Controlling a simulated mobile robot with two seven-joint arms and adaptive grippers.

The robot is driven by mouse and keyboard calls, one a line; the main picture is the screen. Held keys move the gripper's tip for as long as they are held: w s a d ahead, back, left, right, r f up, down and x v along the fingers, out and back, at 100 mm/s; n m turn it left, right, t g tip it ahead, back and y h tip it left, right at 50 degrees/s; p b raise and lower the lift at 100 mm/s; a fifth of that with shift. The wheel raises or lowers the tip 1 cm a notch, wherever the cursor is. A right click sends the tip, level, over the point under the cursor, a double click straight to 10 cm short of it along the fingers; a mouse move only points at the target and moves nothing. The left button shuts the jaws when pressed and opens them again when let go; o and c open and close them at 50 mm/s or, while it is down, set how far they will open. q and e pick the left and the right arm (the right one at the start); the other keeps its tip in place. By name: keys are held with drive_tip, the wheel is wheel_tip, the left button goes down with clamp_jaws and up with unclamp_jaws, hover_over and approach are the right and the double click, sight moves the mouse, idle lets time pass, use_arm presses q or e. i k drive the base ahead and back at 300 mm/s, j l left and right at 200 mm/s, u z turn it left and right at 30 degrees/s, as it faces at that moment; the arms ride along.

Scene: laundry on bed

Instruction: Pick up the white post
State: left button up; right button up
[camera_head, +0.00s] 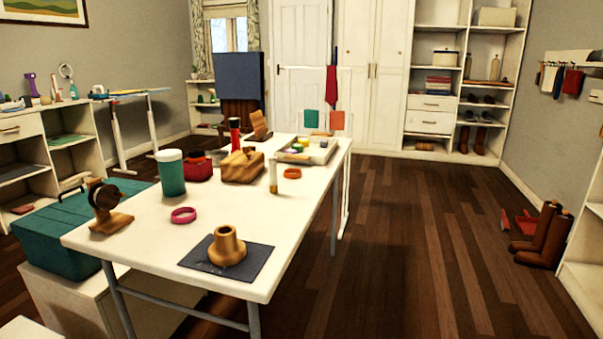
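No thing in view is plainly the white post. A slim white upright (345,195) stands at the right edge of the white table, reaching down to the floor; I cannot tell whether it is a loose post or part of a rack. A small pale cylinder with a yellowish lower part (273,178) stands upright on the table, right of the wooden block. Neither of my grippers is in view.
The white table (140,235) holds a teal cup (171,172), a pink ring (184,215), a wooden vase-like piece (227,246) on a dark mat and a tray (308,150). A teal box (60,233) stands left. Brown boots (545,235) stand right. The floor between is clear.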

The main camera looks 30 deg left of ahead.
sight(273, 160)
drive_tip(key=i+l+u, duration=0.1)
drive_tip(key=i, duration=0.4)
drive_tip(key=i+l, duration=0.2)
drive_tip(key=i, duration=0.3)
drive_tip(key=i+l+u, duration=0.15)
drive_tip(key=i, duration=0.3)
drive_tip(key=i+u, duration=0.4)
drive_tip(key=i+l+u, duration=0.15)
drive_tip(key=i+u, duration=0.2)
drive_tip(key=i+l+u, duration=0.25)
drive_tip(key=i+u, duration=0.15)
